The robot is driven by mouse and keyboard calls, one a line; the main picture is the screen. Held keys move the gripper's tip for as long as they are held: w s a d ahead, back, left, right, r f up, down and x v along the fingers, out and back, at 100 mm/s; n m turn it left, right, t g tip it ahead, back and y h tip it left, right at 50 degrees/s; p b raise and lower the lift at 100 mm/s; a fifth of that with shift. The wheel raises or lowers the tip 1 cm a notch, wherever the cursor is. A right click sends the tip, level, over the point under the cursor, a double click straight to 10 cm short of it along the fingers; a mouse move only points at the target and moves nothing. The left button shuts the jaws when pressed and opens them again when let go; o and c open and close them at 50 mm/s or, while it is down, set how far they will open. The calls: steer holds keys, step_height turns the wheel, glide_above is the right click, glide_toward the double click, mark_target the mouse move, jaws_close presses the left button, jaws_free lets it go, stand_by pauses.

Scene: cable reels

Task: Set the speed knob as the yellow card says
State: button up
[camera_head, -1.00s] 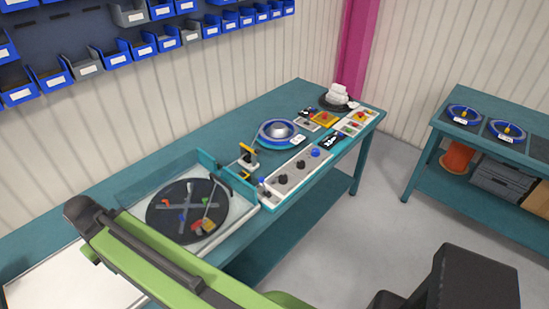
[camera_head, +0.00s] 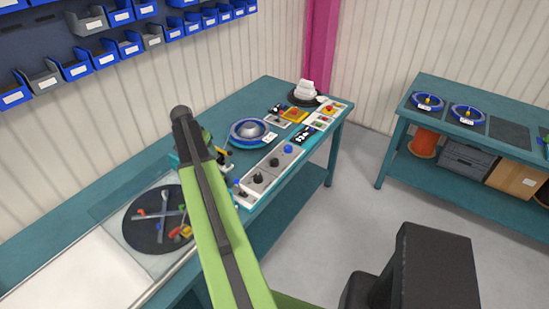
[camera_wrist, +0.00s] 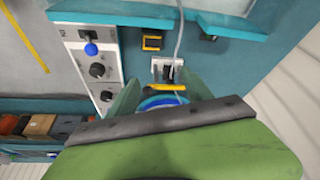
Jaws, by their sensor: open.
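A pale control panel (camera_head: 270,169) lies along the bench's front edge with black knobs (camera_head: 258,178) and a blue knob (camera_head: 288,149). In the wrist view the panel shows at the left, with a blue knob (camera_wrist: 91,49) and black knobs (camera_wrist: 97,70). I cannot tell which is the speed knob, and their settings are too small to read. I cannot make out the yellow card for sure. My gripper (camera_wrist: 160,84) is open, right of the panel in the wrist view, above a white fixture with a yellow bar. My arm hides it in the head view.
A turntable with coloured pieces (camera_head: 148,232) sits at the left. A blue reel (camera_head: 246,133) stands behind the panel. Plates with red buttons (camera_head: 294,114) lie at the bench's far end. A second bench (camera_head: 400,108) with reels stands at the right, across clear floor.

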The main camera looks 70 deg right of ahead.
steer(key=s+d+r+m+g, duration=0.1)
steer(key=s+d+m, duration=0.1)
steer(key=s+d, duration=0.65)
steer(key=s+d+m+g, duration=0.15)
steer(key=s+d, duration=0.45)
steer(key=s, duration=0.6)
steer(key=b, duration=1.6)
glide_toward(275, 160)
steer(key=shift+m+t, duration=0.25)
steer(key=shift+t, duration=0.2)
steer(key=x, duration=0.8)
steer(key=shift+s+f, duration=0.3)
steer(key=shift+f, duration=0.05)
steer(key=shift+r, duration=0.1)
steer(key=shift+c, duration=0.4)
jaws_close()
steer(key=shift+s+d, duration=0.1)
steer(key=shift+d, duration=0.15)
steer(key=shift+a, duration=0.15)
